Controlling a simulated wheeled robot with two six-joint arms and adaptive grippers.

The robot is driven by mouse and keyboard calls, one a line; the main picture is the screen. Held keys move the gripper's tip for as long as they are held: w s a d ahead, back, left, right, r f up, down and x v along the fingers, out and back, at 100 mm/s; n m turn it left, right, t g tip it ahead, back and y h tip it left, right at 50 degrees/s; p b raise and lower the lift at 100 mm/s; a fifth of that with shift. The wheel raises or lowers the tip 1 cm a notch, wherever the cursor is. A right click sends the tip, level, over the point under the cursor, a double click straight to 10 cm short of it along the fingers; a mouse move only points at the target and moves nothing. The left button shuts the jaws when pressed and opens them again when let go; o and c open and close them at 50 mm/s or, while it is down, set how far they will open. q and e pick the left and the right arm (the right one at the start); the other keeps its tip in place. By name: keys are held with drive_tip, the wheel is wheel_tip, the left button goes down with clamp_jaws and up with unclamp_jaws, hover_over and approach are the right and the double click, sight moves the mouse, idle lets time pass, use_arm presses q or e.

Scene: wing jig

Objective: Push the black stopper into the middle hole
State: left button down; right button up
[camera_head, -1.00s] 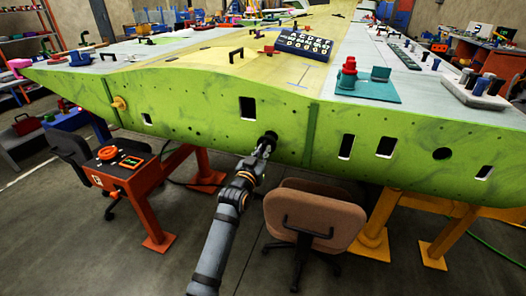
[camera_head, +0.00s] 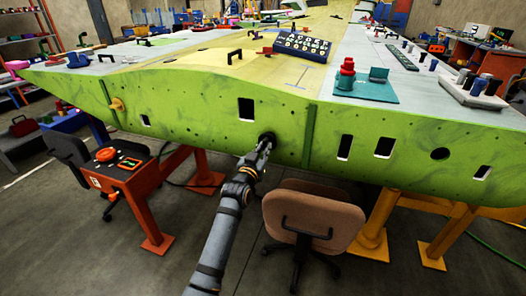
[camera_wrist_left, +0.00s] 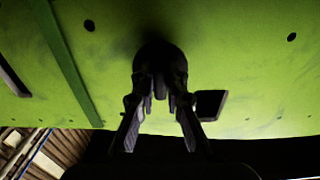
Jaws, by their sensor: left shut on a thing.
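The black stopper (camera_head: 268,137) is at the green wing panel (camera_head: 200,115), at the place of the middle hole. My left gripper (camera_head: 263,144) is shut on it and points at the panel. In the left wrist view the stopper (camera_wrist_left: 160,58) shows as a dark round shape between the two fingers (camera_wrist_left: 160,95) and against the panel. The hole itself is hidden behind the stopper, and shadow hides how deep it sits. My right gripper is not in view.
A brown chair (camera_head: 312,218) stands close right of my left arm. An orange stand with a control box (camera_head: 122,168) is at the left. The panel has several open cutouts, one rectangular (camera_head: 246,109). Yellow trestle legs (camera_head: 375,225) stand at the right.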

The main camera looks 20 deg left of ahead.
use_arm(q)
drive_tip(key=shift+w, duration=1.15)
drive_tip(key=c, duration=1.3)
unclamp_jaws()
drive_tip(key=s, duration=1.2)
drive_tip(key=shift+a, duration=0.2)
